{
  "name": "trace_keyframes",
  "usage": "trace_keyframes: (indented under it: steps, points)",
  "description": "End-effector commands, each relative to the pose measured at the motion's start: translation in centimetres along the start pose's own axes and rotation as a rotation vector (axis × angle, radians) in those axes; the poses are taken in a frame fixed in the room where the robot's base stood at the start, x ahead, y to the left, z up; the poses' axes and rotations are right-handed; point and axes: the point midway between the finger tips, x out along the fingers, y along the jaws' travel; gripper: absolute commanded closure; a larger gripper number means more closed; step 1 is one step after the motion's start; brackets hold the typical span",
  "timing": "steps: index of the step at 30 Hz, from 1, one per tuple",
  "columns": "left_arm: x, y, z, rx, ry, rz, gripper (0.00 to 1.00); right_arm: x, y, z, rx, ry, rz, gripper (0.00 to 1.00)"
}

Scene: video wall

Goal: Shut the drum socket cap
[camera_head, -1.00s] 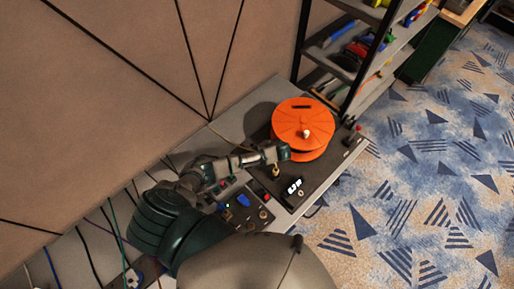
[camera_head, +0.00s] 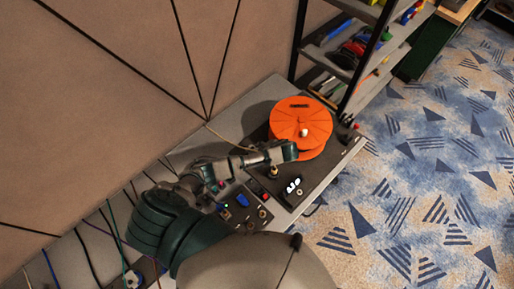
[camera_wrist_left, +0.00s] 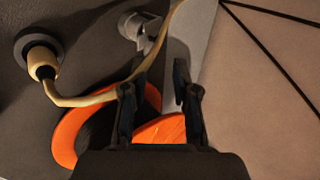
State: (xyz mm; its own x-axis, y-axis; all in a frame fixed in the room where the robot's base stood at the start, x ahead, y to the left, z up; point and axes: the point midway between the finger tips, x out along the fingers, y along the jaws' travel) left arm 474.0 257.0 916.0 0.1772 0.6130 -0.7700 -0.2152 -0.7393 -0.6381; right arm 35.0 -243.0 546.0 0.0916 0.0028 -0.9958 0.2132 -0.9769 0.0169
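The orange drum (camera_head: 302,118) stands on a dark panel on the bench. A dark slot and a small pale knob show on its top. I cannot make out a separate socket cap or tell whether it is open. My left gripper (camera_head: 292,151) is at the drum's near left edge and overlaps it in the head view; contact is unclear. In the left wrist view the two dark fingers of the gripper (camera_wrist_left: 161,80) are apart with nothing clearly held. Part of the orange drum (camera_wrist_left: 68,135) shows behind and between them. My right gripper is out of view.
A beige cable with a plug (camera_wrist_left: 42,62) crosses near the fingers in the left wrist view, beside a silver fitting (camera_wrist_left: 135,28). Switches and a blue part (camera_head: 242,200) sit on the near panel. A tool shelf (camera_head: 350,60) stands behind. Carpet is clear at right.

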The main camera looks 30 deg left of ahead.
Motion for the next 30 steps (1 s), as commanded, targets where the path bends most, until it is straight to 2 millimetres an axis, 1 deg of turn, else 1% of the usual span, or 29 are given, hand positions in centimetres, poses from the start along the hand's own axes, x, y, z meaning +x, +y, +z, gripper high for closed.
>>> trace_keyframes:
  steps: [1,6,10,14,30]
  points:
    - [-1.2,0.1,-0.1,0.0,0.004,0.002,0.71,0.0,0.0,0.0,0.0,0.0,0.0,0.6]
    - [-4.4,0.1,-0.1,0.0,0.003,0.002,0.71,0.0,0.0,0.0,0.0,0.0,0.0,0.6]
    - [-5.7,0.0,-0.1,0.0,0.001,0.0,0.71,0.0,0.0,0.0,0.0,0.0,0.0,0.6]
    - [-6.2,0.0,-0.1,0.0,0.0,-0.001,0.71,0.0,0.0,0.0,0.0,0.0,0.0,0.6]
    - [-6.1,0.0,-0.1,0.0,0.0,-0.001,0.71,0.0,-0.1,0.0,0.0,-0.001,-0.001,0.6]
